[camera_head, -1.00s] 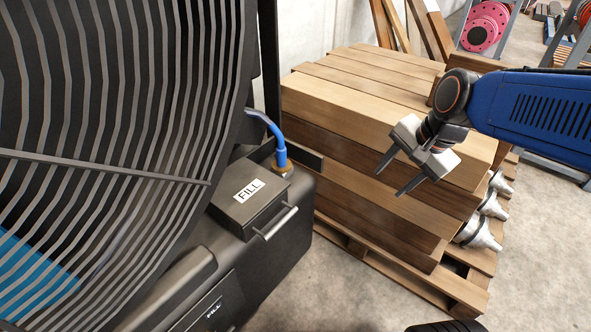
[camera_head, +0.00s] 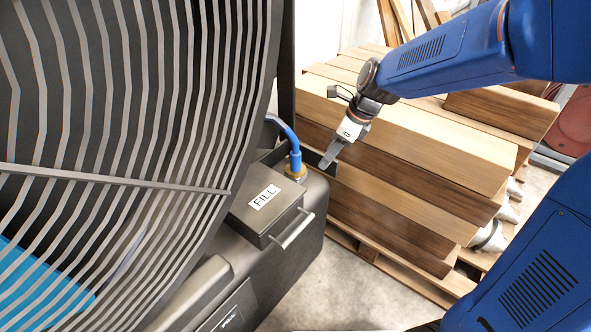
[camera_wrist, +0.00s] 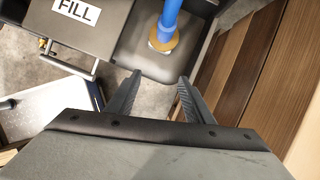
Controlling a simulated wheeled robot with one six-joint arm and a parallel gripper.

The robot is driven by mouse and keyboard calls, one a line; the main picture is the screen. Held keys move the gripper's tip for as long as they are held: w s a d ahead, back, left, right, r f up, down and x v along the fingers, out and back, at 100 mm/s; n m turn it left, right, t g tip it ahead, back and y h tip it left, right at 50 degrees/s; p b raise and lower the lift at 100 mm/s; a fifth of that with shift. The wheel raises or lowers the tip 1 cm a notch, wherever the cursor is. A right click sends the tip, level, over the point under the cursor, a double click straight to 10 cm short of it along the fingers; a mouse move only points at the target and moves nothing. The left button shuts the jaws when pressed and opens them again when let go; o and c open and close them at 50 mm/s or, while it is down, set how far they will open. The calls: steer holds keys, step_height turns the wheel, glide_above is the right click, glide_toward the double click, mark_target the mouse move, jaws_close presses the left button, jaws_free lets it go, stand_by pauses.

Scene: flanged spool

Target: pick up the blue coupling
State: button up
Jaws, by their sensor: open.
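The blue coupling (camera_head: 295,157) stands upright at the end of a bent blue hose, in a brass-coloured collar (camera_head: 298,173) on the dark machine housing. It also shows at the top of the wrist view (camera_wrist: 168,22), with the collar (camera_wrist: 163,41) around its foot. My gripper (camera_head: 329,163) is just right of the coupling in the head view, pointing down. In the wrist view my gripper (camera_wrist: 159,78) is open and empty, its two fingers apart, with the coupling beyond the tips and between their lines. The fingers look apart from the coupling.
A box marked FILL (camera_head: 265,204) with a bar handle (camera_head: 292,229) sits left of the coupling. Stacked timber (camera_head: 420,150) on a pallet stands to the right. A large slatted guard (camera_head: 120,130) fills the left.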

mark_target(297, 153)
steer(key=w+a, duration=0.1)
steer(key=a, duration=0.1)
steer(key=w+a, duration=0.1)
steer(key=a, duration=0.2)
steer(key=w+a, duration=0.1)
steer(key=a, duration=0.1)
steer(key=shift+w+a, duration=0.2)
steer(key=shift+a, duration=0.2)
steer(key=x, duration=0.5)
steer(key=shift+a, duration=0.1)
steer(key=shift+c, duration=0.5)
jaws_close()
